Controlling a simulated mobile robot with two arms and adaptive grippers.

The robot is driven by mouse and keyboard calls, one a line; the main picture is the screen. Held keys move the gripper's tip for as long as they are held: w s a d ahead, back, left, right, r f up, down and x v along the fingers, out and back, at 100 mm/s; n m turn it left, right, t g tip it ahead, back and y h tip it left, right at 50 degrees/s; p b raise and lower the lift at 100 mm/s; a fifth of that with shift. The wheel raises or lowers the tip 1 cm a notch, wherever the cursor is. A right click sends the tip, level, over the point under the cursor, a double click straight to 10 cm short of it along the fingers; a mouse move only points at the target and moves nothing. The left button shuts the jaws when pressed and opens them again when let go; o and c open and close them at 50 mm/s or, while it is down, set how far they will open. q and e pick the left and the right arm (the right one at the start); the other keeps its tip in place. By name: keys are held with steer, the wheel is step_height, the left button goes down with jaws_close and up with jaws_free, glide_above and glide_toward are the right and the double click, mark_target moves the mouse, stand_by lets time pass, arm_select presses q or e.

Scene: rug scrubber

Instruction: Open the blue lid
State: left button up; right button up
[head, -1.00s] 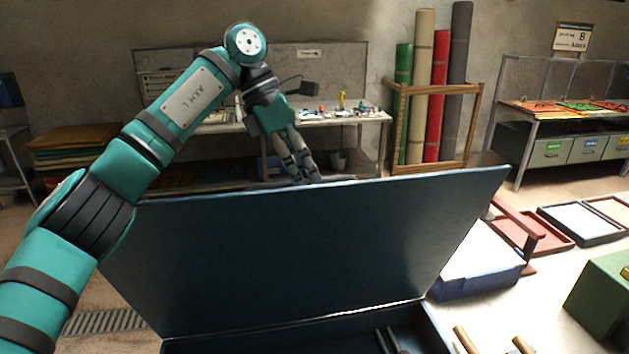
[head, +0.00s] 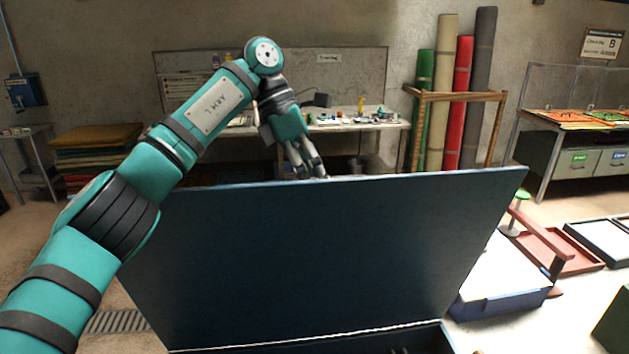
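The blue lid (head: 320,265) stands raised, close to upright, on a blue box (head: 425,338) at the bottom of the head view. Its broad dark inner face is toward me. My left gripper (head: 312,176) is at the lid's top edge, on the far side. Its fingertips are partly hidden behind the edge, so I cannot tell whether they touch the lid or how far apart they are. My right gripper is not in view.
A workbench (head: 365,126) with small items stands behind the lid. Rolled rugs (head: 445,95) stand in a wooden rack at the back. A blue-and-white box (head: 505,280) and trays (head: 560,255) lie to the right. Open floor shows on the left.

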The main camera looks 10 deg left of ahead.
arm_select(q)
steer(key=shift+s+d+r, duration=0.15)
steer(key=shift+s+r, duration=0.3)
steer(key=shift+s, duration=0.05)
steer(key=shift+r, duration=0.25)
steer(key=v, duration=0.6)
steer(key=shift+w+a+r, duration=0.2)
steer(key=shift+w+a, duration=0.2)
steer(key=shift+r, duration=0.1)
